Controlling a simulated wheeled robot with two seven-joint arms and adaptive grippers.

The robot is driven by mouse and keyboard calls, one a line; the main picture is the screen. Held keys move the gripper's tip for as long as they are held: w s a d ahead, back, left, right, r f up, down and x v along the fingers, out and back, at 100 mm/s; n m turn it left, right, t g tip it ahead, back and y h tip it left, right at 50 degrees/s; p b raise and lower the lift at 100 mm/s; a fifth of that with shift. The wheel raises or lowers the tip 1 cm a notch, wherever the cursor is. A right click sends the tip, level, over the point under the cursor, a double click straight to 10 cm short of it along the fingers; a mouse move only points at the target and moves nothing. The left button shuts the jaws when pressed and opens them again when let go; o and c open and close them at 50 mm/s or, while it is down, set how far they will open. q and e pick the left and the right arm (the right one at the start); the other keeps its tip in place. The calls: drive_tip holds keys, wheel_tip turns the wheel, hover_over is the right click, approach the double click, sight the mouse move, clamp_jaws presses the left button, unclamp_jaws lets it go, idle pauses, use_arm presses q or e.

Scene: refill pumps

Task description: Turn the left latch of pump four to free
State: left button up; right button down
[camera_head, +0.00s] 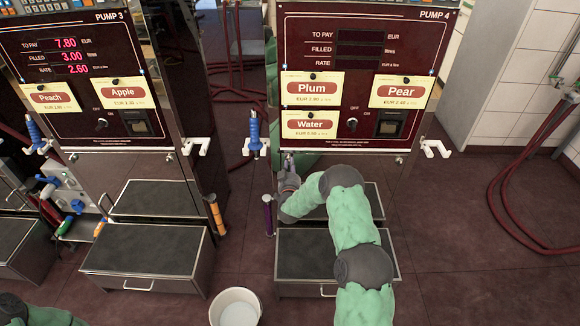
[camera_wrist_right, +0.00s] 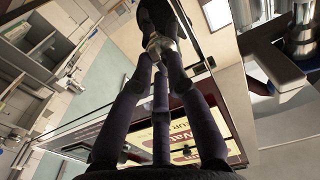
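Pump four (camera_head: 365,20) stands right of centre in the head view, with a dark red front panel. Its left latch (camera_head: 288,156) is a small metal piece at the panel's lower left edge, largely covered by my right gripper (camera_head: 287,167). A matching right latch (camera_head: 400,160) shows at the lower right edge. In the right wrist view the dark fingers of my right gripper (camera_wrist_right: 159,68) come together at a small pale metal piece (camera_wrist_right: 157,44), which looks like the left latch; the exact contact is hard to see. My left gripper is out of view.
A blue-handled nozzle (camera_head: 254,132) hangs left of pump four, and a white hook (camera_head: 436,148) juts from its right side. Dark-topped steps (camera_head: 300,256) stand below. A white bucket (camera_head: 236,308) is on the floor. Pump three (camera_head: 75,20) stands left.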

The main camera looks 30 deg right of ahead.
drive_tip(key=shift+m, duration=0.3)
drive_tip(key=m, duration=1.7)
drive_tip(key=shift+f, duration=0.4)
drive_tip(key=shift+m, duration=0.3)
drive_tip(key=c, duration=1.2)
unclamp_jaws()
